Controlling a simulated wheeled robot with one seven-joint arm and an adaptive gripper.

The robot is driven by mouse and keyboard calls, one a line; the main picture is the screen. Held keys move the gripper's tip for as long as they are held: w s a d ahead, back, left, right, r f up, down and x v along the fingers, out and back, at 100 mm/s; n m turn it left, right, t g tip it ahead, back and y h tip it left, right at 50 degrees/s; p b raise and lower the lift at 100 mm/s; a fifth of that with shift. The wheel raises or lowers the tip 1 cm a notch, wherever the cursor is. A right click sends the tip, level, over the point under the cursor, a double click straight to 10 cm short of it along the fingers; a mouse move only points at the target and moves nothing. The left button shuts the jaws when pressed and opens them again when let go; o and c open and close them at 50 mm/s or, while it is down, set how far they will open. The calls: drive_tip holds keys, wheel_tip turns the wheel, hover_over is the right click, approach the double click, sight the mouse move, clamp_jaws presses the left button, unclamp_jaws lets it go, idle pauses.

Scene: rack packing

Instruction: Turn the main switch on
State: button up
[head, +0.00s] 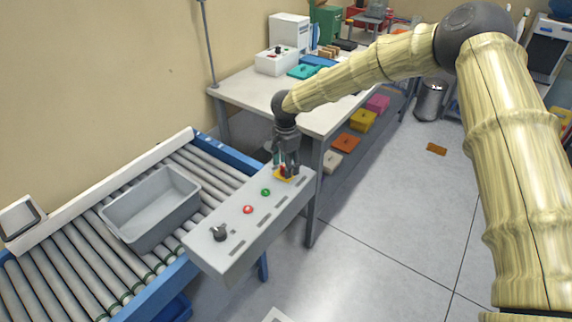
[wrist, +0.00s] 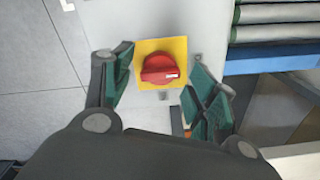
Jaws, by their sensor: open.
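The main switch (wrist: 160,69) is a red rotary knob on a yellow square plate, set in the grey control panel. In the wrist view its handle bar lies roughly crosswise, with a small white mark at its right end. In the head view the switch (head: 286,173) shows at the panel's far end, partly hidden by my gripper. My gripper (head: 286,163) points down over it. In the wrist view the open fingers (wrist: 160,88) stand on either side of the yellow plate, apart from the knob, with nothing between them gripped.
The control panel (head: 236,232) also carries a green button (head: 266,192), a red button (head: 248,209) and a black selector (head: 219,232). A grey bin (head: 150,208) sits on the roller conveyor beside it. A white workbench (head: 245,95) stands behind.

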drive_tip(key=shift+w+f, duration=0.1)
drive_tip(key=shift+f, duration=0.55)
drive_tip(key=c, duration=1)
